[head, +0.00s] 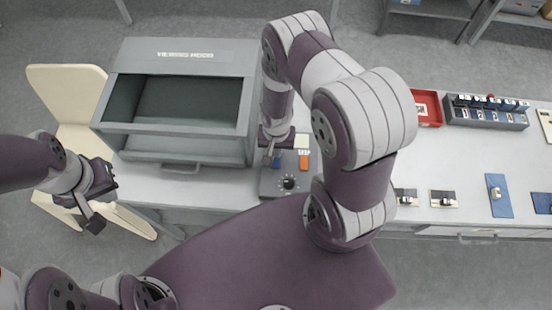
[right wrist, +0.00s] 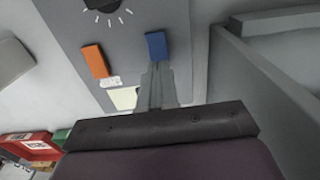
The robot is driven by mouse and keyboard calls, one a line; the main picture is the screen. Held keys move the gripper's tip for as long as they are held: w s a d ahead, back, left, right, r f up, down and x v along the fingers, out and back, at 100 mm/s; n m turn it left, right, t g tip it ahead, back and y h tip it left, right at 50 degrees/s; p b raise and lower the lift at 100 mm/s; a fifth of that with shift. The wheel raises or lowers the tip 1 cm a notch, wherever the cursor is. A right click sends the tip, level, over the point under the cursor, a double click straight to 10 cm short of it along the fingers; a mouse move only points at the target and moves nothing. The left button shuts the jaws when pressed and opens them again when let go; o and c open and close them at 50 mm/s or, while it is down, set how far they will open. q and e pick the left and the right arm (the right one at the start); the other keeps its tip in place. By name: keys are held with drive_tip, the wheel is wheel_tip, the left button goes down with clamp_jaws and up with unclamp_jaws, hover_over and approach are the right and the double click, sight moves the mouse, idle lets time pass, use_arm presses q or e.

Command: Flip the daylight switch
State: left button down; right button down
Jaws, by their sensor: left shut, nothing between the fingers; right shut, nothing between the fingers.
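A grey control panel (head: 270,189) beside the viewing booth carries a black knob (head: 288,182), an orange rocker switch (head: 304,161), a blue rocker switch (head: 277,163) and a cream patch (head: 302,141). In the right wrist view, the blue switch (right wrist: 157,45) lies right of the orange switch (right wrist: 95,60), with a small white label (right wrist: 110,82) below the orange one. I cannot read which is the daylight switch. My right gripper (right wrist: 157,68) is shut and empty, its tips at the blue switch's edge; contact is unclear. My left gripper (head: 93,222) is shut and empty, left of the booth.
The grey viewing booth (head: 185,55) stands left of the panel, its wall close to my right gripper. A cream chair (head: 67,85) is at the left. A red tray (head: 428,108) and a rack of small items (head: 487,116) stand on the right side of the table.

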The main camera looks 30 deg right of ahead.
drive_tip(key=shift+f+b, duration=0.75)
drive_tip(key=shift+f, duration=0.15)
idle(0.7)
wheel_tip(320, 180, up, 7)
drive_tip(key=p, duration=0.6)
drive_tip(key=shift+r+p, duration=0.1)
drive_tip(key=shift+p, duration=0.25)
drive_tip(key=shift+s, duration=0.1)
drive_tip(key=s+a+r+n+b, duration=0.1)
drive_tip(key=s+r+n+b, duration=0.1)
drive_tip(key=r, duration=0.6)
drive_tip(key=s+a+r+n+t+b, duration=0.1)
drive_tip(key=s+r+n+b, duration=0.1)
drive_tip(key=r+n+b, duration=0.2)
drive_tip(key=shift+a+r+n+b, duration=0.25)
drive_tip(key=shift+r+b, duration=1.1)
drive_tip(key=shift+r, duration=0.95)
